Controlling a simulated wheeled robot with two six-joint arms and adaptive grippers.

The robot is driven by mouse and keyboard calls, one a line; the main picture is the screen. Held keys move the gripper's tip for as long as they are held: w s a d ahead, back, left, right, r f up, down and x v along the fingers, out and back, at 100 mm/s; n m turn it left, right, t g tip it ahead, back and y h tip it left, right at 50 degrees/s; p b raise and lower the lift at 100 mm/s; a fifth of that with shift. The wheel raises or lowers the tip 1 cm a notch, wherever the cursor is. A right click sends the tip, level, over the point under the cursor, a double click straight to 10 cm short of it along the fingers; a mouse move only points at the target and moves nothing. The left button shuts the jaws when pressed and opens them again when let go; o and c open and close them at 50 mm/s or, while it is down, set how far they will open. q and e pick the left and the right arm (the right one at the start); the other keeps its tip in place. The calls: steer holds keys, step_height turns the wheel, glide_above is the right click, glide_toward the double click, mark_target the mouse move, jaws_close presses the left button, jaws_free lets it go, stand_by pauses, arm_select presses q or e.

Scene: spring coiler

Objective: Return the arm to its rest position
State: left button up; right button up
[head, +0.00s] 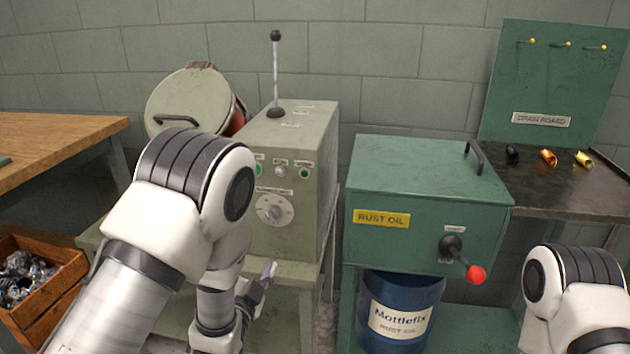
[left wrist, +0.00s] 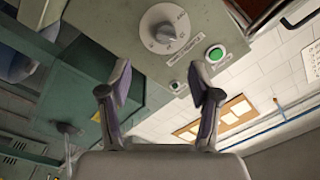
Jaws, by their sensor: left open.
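My left arm reaches in from the left in the head view and bends down in front of the grey-green control cabinet (head: 318,190). My left gripper (head: 262,280) is low in front of the cabinet, below its dial (head: 272,208), and is partly hidden by my arm. In the left wrist view the two fingers of the left gripper (left wrist: 160,72) are spread with nothing between them. The dial (left wrist: 165,28) and a green button (left wrist: 215,53) appear beyond the fingertips, apart from them. Part of my right arm shows at the lower right of the head view; its gripper is out of view.
A green rust oil box (head: 400,180) with a red-knobbed lever (head: 474,274) stands right of the cabinet, above a blue drum (head: 398,310). A lidded pot (head: 190,100) is behind my arm. A wooden bench (head: 50,150) and a crate (head: 62,285) are left.

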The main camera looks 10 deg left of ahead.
arm_select(q)
steer(key=s+a+f+n+g, duration=0.3)
steer(key=s+f+g, duration=0.3)
steer(key=s+f, duration=0.65)
steer(key=s+a+f+n+g, duration=0.3)
steer(key=s+f+g, duration=0.45)
steer(key=f, duration=0.75)
steer(key=s+d+f+n+g, duration=0.1)
steer(key=s+n+g, duration=0.1)
steer(key=s, duration=0.5)
steer(key=s+f+n+g, duration=0.2)
steer(key=s+g, duration=0.1)
steer(key=s, duration=0.3)
step_height(320, 180, up, 20)
steer(key=p, duration=1.9)
steer(key=shift+p, duration=0.3)
steer(key=shift+s+d, duration=0.1)
steer(key=shift+s, duration=0.05)
steer(key=shift+c, duration=0.3)
